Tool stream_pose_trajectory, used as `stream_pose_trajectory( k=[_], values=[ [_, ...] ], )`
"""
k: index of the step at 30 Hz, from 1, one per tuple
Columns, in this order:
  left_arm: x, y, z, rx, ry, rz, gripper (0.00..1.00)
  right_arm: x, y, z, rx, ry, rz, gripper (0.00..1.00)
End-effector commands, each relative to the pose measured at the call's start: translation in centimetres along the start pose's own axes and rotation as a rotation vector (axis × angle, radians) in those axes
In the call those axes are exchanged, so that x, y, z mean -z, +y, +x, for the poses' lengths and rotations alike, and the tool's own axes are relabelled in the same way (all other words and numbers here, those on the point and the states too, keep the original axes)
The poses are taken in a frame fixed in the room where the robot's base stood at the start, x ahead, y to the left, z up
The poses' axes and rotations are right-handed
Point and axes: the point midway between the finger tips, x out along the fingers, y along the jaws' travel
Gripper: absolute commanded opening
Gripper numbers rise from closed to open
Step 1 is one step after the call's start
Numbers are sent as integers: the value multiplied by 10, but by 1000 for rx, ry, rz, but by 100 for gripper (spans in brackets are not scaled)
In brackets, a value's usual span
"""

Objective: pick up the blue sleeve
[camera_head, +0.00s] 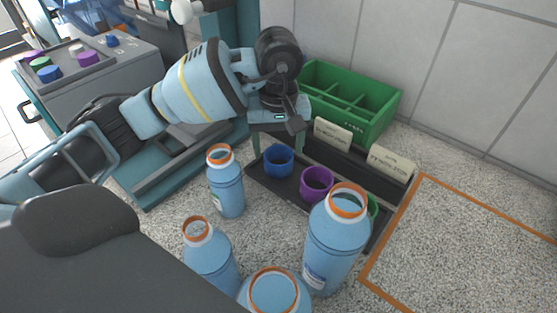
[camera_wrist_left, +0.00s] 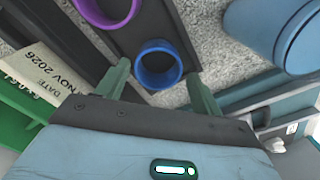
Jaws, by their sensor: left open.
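The blue sleeve (camera_head: 279,171) is a short, open ring standing upright at the left end of a dark tray (camera_head: 291,184). My left gripper (camera_head: 279,141) is above and just behind it, pointing down, open and empty. In the left wrist view the blue sleeve (camera_wrist_left: 158,81) lies between and a little beyond the two green fingertips (camera_wrist_left: 158,80), with no visible contact. One finger is partly hidden in the head view. My right gripper is not in view.
A purple sleeve (camera_head: 317,190) stands beside the blue one; a green one (camera_head: 373,207) is mostly hidden behind a tall blue bottle (camera_head: 335,245). Other bottles (camera_head: 228,190) stand in front. Label cards (camera_head: 333,134) and a green crate (camera_head: 372,125) are behind. An orange-outlined area (camera_head: 470,250) is clear.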

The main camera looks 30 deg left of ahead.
Motion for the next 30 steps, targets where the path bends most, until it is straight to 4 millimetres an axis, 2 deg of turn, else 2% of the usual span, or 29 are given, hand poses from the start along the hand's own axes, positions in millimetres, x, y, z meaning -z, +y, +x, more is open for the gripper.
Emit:
stream_pose_trajectory(
  k=[3, 8, 17, 24, 30],
  values=[
    [-1, 1, 18, 2, -3, -1, 67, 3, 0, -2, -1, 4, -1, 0],
    [-1, 1, 37, 1, -2, 0, 67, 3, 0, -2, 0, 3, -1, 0],
    [-1, 1, 42, -1, 0, 0, 67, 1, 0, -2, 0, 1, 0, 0],
    [-1, 1, 41, -1, 0, 0, 40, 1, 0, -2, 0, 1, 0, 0],
    [-1, 1, 41, -1, 0, 0, 40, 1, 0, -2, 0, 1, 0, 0]
  ],
)
